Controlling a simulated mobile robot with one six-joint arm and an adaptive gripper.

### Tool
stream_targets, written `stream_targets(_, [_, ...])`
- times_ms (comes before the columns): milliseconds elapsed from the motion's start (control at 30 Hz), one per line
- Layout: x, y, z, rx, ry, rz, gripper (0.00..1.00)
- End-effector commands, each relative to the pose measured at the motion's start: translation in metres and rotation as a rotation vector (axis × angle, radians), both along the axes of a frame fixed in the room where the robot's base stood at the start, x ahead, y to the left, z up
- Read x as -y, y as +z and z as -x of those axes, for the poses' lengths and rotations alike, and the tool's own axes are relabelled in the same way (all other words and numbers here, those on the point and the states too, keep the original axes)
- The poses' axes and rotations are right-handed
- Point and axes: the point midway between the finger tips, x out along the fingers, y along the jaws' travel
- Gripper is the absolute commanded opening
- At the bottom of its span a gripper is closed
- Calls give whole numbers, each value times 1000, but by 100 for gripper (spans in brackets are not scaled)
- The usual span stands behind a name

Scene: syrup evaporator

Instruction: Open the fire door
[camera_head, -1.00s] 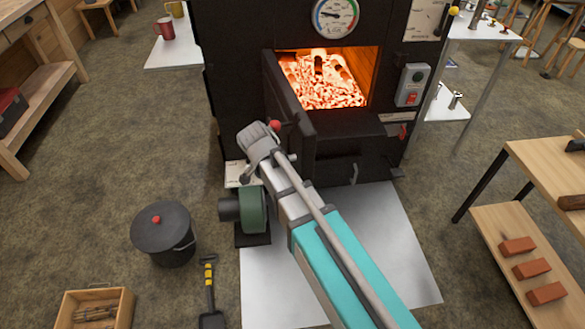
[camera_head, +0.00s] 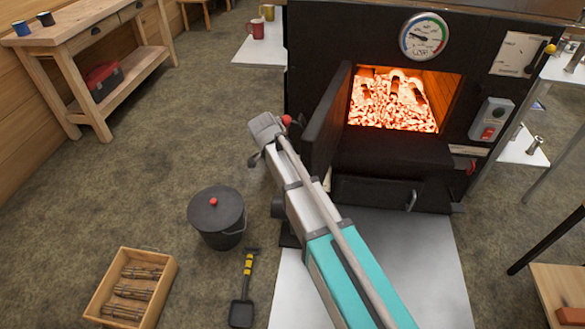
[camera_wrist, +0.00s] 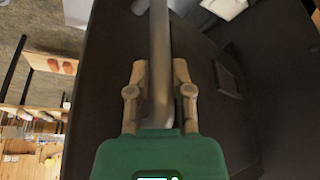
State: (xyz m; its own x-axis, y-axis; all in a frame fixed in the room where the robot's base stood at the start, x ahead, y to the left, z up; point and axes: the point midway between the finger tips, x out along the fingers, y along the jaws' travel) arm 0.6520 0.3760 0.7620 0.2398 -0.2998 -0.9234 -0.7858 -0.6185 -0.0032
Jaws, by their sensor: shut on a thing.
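The black fire door (camera_head: 327,120) of the evaporator stands wide open, swung out to the left of the firebox opening. A glowing bed of embers (camera_head: 395,100) shows through the opening. My gripper sits at the outer side of the door, near a red knob (camera_head: 286,120); its fingertips are hidden in the head view. In the wrist view my gripper (camera_wrist: 157,85) is shut on a grey bar, the door handle (camera_wrist: 158,45), with one finger on each side. The dark door face (camera_wrist: 105,75) fills much of that view behind the fingers.
A lidded black bucket (camera_head: 217,215), a shovel (camera_head: 243,290) and a wooden crate (camera_head: 165,275) stand on the floor left of my arm. A workbench (camera_head: 80,40) is at the far left. Open floor lies between it and the door.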

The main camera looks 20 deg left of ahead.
Motion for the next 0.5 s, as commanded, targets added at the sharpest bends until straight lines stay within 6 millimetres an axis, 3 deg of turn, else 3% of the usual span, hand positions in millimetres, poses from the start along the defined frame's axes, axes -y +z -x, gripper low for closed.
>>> stream_targets(433, [11,0,-9,3,-19,1,0])
stream_targets(467, [11,0,-9,3,-20,1,34])
stream_targets(500, [11,0,-9,3,-20,1,41])
